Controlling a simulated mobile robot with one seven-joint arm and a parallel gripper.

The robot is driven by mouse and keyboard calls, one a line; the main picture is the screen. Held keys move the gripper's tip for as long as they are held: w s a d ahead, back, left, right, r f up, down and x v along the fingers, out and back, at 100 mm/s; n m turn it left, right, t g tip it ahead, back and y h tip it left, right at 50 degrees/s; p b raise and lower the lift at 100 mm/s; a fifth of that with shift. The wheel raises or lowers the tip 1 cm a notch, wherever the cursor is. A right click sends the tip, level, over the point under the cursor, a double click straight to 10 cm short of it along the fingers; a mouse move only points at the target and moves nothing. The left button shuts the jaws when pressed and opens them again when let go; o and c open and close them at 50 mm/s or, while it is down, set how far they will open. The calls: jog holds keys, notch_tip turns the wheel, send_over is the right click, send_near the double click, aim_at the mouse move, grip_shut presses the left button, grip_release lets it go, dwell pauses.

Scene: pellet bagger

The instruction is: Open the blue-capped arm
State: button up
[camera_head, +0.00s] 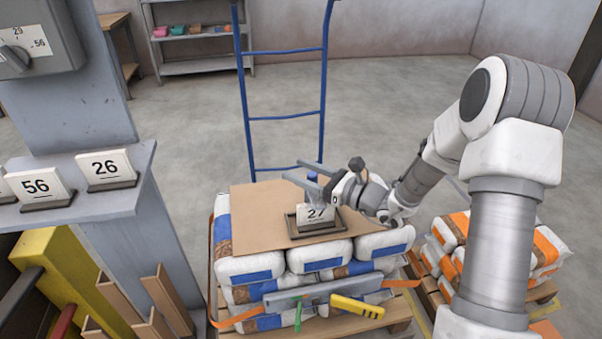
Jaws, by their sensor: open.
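My gripper (291,170) is open, its two fingers pointing left above the cardboard sheet on the stacked bags. A small blue piece (312,178) shows just behind and between the fingers. It may be the blue cap, but most of it is hidden by my gripper. I cannot tell what it is fixed to, whether the fingers touch it, or how any arm under it stands. A number card reading 27 (316,213) stands in a dark holder on the cardboard, just below my gripper and partly covered by it.
The cardboard sheet (257,215) tops a strapped pallet of white and blue bags (250,267). A blue hand-truck frame (241,90) stands behind it. A grey shelf (110,207) with number cards is at left. Orange-striped bags (548,247) lie at right.

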jog(key=shift+c, duration=0.2)
grip_shut()
dwell(1.3)
